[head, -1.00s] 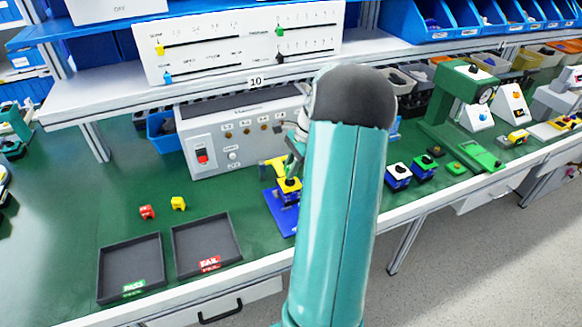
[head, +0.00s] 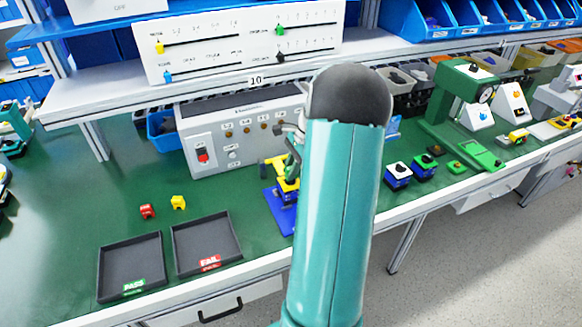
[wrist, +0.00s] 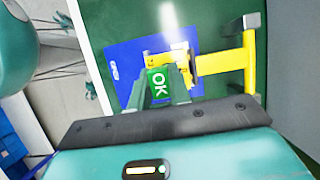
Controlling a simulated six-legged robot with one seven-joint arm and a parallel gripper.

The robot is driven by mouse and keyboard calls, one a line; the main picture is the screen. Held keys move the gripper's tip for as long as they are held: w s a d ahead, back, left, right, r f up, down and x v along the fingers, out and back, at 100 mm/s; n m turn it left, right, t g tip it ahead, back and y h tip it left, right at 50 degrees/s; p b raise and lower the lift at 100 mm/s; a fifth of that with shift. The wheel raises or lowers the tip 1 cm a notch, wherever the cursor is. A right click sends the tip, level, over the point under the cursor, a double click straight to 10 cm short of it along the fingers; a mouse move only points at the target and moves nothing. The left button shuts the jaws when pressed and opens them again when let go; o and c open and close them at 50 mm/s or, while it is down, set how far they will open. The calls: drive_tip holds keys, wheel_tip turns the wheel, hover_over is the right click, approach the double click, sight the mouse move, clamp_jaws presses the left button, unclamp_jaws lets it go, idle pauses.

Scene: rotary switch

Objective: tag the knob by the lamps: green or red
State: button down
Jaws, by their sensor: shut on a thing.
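My gripper (wrist: 160,88) is shut on a green OK tag (wrist: 158,82) in the wrist view. The tag is over the blue base (wrist: 122,60), beside the yellow stand (wrist: 228,60). In the head view my gripper (head: 293,163) is just above the blue base (head: 276,212) and beside the yellow stand (head: 268,165), partly hidden by my arm. The tag and the knob hide too much of each other to tell whether they touch. The tester box (head: 207,165) behind has a row of small amber lamps (head: 246,131); I cannot tell which are lit.
The PASS tray (head: 132,286) and FAIL tray (head: 209,263) look empty. Blue-based switches (head: 398,177) stand right of my arm. A shelf (head: 110,85) overhangs the box.

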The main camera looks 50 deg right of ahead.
drive_tip(key=shift+f, duration=0.45)
drive_tip(key=c, duration=1.2)
unclamp_jaws()
drive_tip(key=v, duration=1.3)
drive_tip(key=shift+r, duration=0.35)
drive_tip(key=shift+s+d, duration=0.1)
drive_tip(key=shift+d, duration=0.05)
drive_tip(key=shift+r, duration=0.1)
wheel_tip(320, 180, up, 9)
